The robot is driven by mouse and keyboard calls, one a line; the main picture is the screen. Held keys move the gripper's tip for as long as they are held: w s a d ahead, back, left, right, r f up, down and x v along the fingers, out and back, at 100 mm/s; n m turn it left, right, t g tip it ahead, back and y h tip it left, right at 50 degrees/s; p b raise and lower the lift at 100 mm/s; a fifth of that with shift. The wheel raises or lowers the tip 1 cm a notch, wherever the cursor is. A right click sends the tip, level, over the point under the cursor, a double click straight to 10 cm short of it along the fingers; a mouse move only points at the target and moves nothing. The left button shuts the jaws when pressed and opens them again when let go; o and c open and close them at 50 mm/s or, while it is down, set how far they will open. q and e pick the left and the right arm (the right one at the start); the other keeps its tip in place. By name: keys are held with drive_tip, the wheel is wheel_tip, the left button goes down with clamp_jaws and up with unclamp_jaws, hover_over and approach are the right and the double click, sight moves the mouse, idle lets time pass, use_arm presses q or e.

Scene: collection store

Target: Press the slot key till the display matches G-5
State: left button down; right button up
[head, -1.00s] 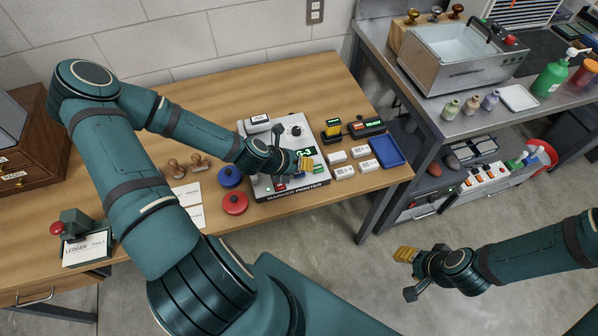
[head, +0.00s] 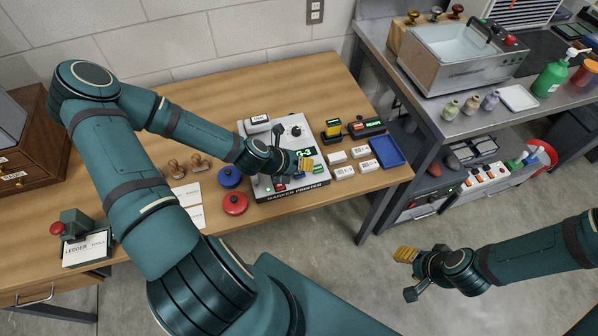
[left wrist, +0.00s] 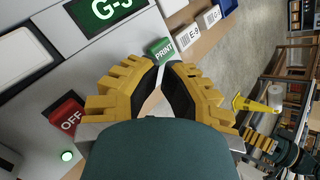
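The marker printer (head: 259,188) is a pale machine with a dark front edge on the wooden table. Its green display (head: 303,153) appears to read G-3 in the head view. In the left wrist view the display (left wrist: 115,8) shows "G-" and a digit cut off by the top edge. A red OFF key (left wrist: 67,121) and a green PRINT key (left wrist: 161,50) show there. My left gripper (left wrist: 160,66) has its yellow fingertips drawn together over the key row, between these keys. The fingers hide what lies beneath; contact cannot be told. My right gripper (head: 402,254) hangs over the floor.
White labelled blocks (head: 344,172) and a blue tray (head: 387,151) lie right of the printer. Red (head: 235,203) and blue (head: 230,177) round pads and wooden stamps (head: 197,161) lie left. A metal bench with a basin (head: 465,60) stands at right.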

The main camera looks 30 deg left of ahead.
sight(303, 173)
use_arm(q)
drive_tip(key=shift+f, duration=0.15)
drive_tip(key=shift+f, duration=0.25)
drive_tip(key=shift+f, duration=0.5)
idle(0.6)
drive_tip(key=shift+r, duration=0.1)
drive_tip(key=shift+r+p, duration=0.8)
drive_tip(key=shift+r, duration=0.05)
wheel_tip(303, 173, up, 5)
drive_tip(key=p, duration=0.5)
idle(0.4)
